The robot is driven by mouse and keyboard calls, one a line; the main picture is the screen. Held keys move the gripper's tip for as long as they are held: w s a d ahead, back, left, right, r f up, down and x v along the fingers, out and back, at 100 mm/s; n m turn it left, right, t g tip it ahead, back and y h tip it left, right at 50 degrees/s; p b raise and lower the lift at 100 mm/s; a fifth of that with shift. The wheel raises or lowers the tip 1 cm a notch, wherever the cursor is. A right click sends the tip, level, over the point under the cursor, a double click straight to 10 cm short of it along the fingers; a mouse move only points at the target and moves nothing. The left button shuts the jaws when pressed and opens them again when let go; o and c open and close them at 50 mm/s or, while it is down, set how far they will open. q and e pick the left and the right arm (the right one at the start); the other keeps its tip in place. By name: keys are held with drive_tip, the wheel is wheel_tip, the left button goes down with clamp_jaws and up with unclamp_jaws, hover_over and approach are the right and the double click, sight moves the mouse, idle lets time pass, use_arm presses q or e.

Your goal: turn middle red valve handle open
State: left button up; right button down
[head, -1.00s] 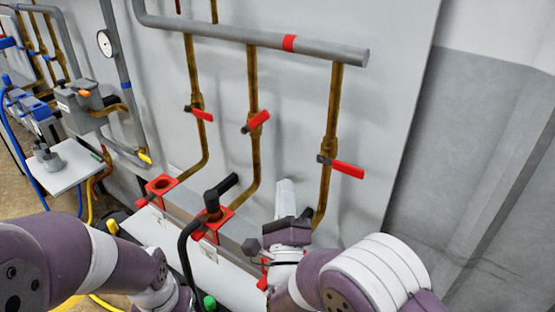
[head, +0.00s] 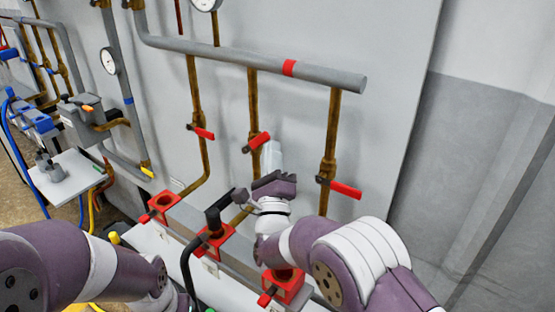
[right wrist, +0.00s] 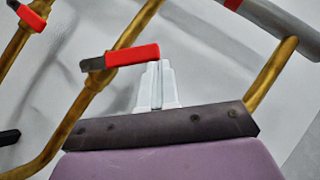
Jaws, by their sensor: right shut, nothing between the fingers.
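The middle red valve handle (head: 259,141) sits on the middle brass pipe and tilts up to the right. It also shows in the right wrist view (right wrist: 132,56), crossing just beyond my fingertips. My right gripper (head: 271,146) is shut and empty, with its pale fingers just below and right of that handle. In the right wrist view the fingertips (right wrist: 159,64) overlap the handle's free end; I cannot tell whether they touch it. The left red handle (head: 203,133) and right red handle (head: 346,190) sit on neighbouring pipes. My left arm shows at lower left, but its gripper does not.
A grey horizontal pipe (head: 220,53) with a red band runs above the valves. Below stand red fittings (head: 163,206), one with a black hose (head: 187,265). My right forearm passes close to the front red fitting (head: 285,286). A grey panel stands behind the pipes.

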idle(0.3)
drive_tip(key=shift+w+a+r+n+g+y+p, duration=0.55)
drive_tip(key=shift+a+r+n+g+p, duration=0.3)
drive_tip(key=shift+n, duration=0.5)
drive_tip(key=shift+w+a+r+n+g+y+p, duration=0.6)
drive_tip(key=shift+r+n+g, duration=0.4)
drive_tip(key=shift+n, duration=0.4)
drive_tip(key=shift+w+a+r+n+g+y+p, duration=0.65)
drive_tip(key=shift+a+r+n+g, duration=0.3)
drive_tip(key=shift+n, duration=0.4)
drive_tip(key=shift+s+d+r, duration=0.1)
drive_tip(key=shift+s+r, duration=0.05)
